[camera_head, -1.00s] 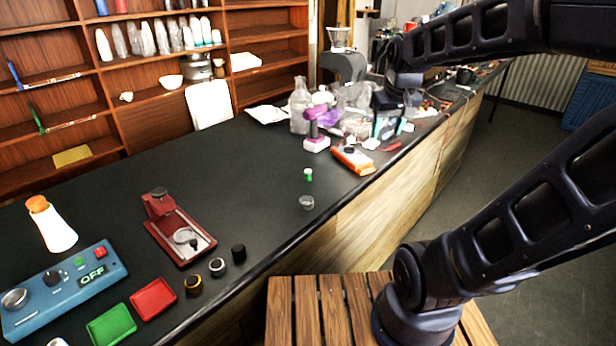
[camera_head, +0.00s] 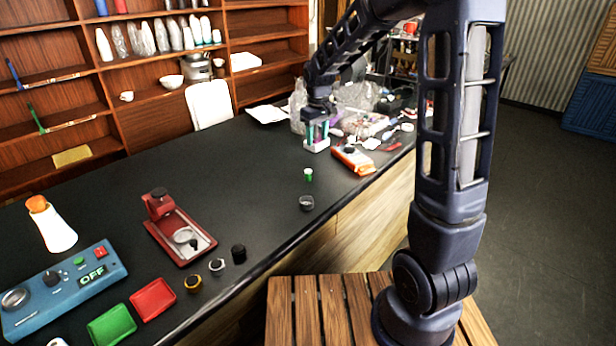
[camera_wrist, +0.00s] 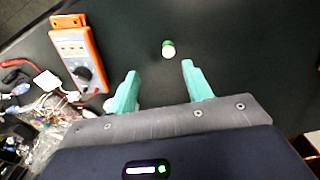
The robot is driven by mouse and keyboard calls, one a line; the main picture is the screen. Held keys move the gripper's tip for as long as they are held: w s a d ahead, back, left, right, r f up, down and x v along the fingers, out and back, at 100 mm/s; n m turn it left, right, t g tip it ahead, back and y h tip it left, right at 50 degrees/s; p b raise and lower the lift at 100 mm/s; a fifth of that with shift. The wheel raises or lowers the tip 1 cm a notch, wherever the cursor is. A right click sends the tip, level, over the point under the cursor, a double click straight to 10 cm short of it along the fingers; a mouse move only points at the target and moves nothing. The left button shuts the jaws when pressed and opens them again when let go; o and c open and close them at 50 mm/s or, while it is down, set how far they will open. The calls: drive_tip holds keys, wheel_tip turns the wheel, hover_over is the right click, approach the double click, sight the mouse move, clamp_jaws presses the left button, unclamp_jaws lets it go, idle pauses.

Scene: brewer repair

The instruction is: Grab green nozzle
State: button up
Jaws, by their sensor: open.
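The green nozzle (camera_head: 308,175) is a small white-topped green piece standing on the black counter (camera_head: 262,165). It also shows in the wrist view (camera_wrist: 168,49), beyond my fingertips and roughly in line with the gap between them, closer to the right finger. My gripper (camera_head: 317,132) is over the back part of the counter, behind the nozzle, with teal fingers pointing down. In the wrist view my gripper (camera_wrist: 159,68) is open, its two teal fingers spread with nothing between them. The purple tool seen earlier at that spot is mostly hidden behind my gripper.
An orange multimeter (camera_head: 353,159) lies right of the nozzle. A small dark-rimmed cup (camera_head: 306,203) stands in front of it, near the counter edge. Cables and clutter (camera_wrist: 45,110) lie to the side. The counter left of the nozzle is clear up to the red stand (camera_head: 180,228).

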sight(308, 171)
drive_tip(key=shift+n, duration=0.4)
drive_tip(key=a+f, duration=0.1)
drive_tip(key=f, duration=0.3)
drive_tip(key=w+a+f, duration=0.1)
drive_tip(key=f, duration=0.4)
drive_tip(key=w+f, duration=0.1)
drive_tip(key=f, duration=0.4)
drive_tip(key=shift+a+f, duration=0.1)
drive_tip(key=shift+a, duration=0.3)
drive_tip(key=c, duration=1.1)
